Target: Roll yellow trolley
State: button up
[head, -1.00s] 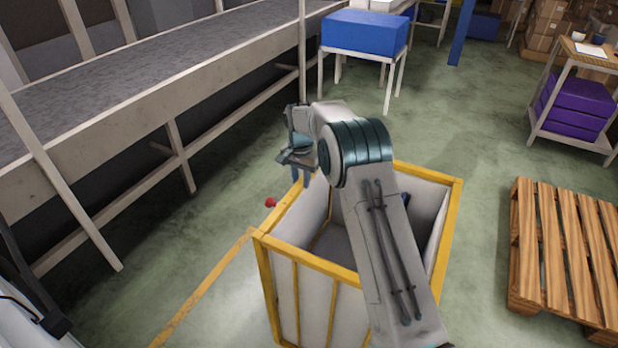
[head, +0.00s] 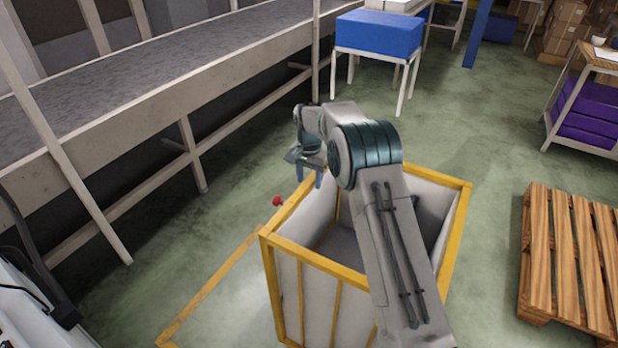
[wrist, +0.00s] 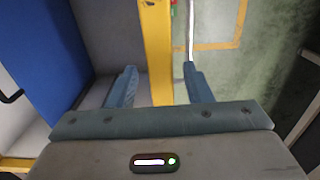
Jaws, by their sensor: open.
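The yellow trolley (head: 281,244) is a bin with a yellow frame and pale panels, standing on the floor in front of me in the head view. My gripper (head: 310,180) is at its far left rim, pointing down. In the wrist view the trolley's yellow rim bar (wrist: 156,50) runs between the two blue fingertips of my open gripper (wrist: 158,82). The fingers look apart from the bar; how deep they reach is unclear. My arm hides part of the trolley's inside, where something blue shows.
A conveyor (head: 140,96) runs along the left. A blue box on a stand (head: 378,34) is behind. A wooden pallet (head: 567,255) and a shelf with purple crates (head: 583,112) are right. A small red item (head: 278,201) shows by the rim. Green floor is clear between.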

notch_tip(320, 180, up, 14)
dwell(0.4)
jog(key=shift+f, duration=0.1)
